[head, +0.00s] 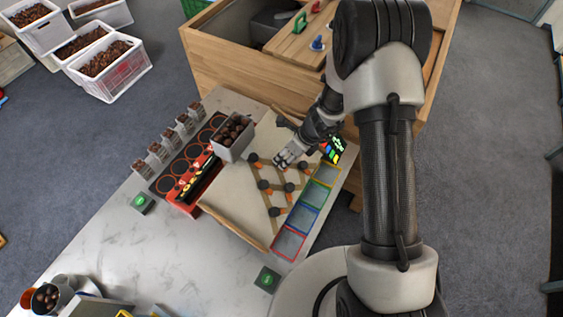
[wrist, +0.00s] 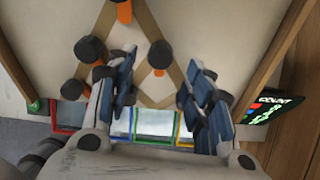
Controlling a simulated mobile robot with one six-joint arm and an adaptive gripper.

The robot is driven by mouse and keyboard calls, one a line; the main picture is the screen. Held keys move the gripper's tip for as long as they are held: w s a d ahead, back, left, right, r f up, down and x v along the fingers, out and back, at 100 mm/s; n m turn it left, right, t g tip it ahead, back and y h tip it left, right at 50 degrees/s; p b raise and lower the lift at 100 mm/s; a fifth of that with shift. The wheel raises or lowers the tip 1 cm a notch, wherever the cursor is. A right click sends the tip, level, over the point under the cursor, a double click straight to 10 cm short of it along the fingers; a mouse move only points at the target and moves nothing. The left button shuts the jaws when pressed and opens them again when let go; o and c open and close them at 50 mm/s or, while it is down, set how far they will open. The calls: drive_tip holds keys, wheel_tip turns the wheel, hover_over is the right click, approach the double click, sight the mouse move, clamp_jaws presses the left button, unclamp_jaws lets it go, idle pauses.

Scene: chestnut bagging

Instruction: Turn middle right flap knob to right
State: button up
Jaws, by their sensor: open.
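The sorting board (head: 232,180) is a pale slanted panel with wooden strips and several black round knobs with orange flaps. One knob (head: 289,187) is in the middle of the board, and another (head: 252,158) is nearer its upper left. My gripper (head: 287,158) hangs over the board's right part. In the wrist view my gripper (wrist: 157,85) is open, its blue-grey fingers either side of a black knob (wrist: 160,54) with an orange flap below it. Another knob (wrist: 90,49) lies to the left, beside the left finger. I cannot tell whether either finger touches a knob. The fingers partly hide other knobs.
Coloured bins (head: 304,219) line the board's lower edge. A small lit display (head: 333,150) stands by my gripper. A chestnut container (head: 233,138) is at the board's upper edge. A red rack (head: 187,177) and green buttons (head: 142,203) are to the left.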

sight(281, 161)
drive_tip(key=x, duration=0.5)
drive_tip(key=shift+b, duration=0.4)
drive_tip(key=shift+c, duration=0.6)
drive_tip(key=c, duration=0.9)
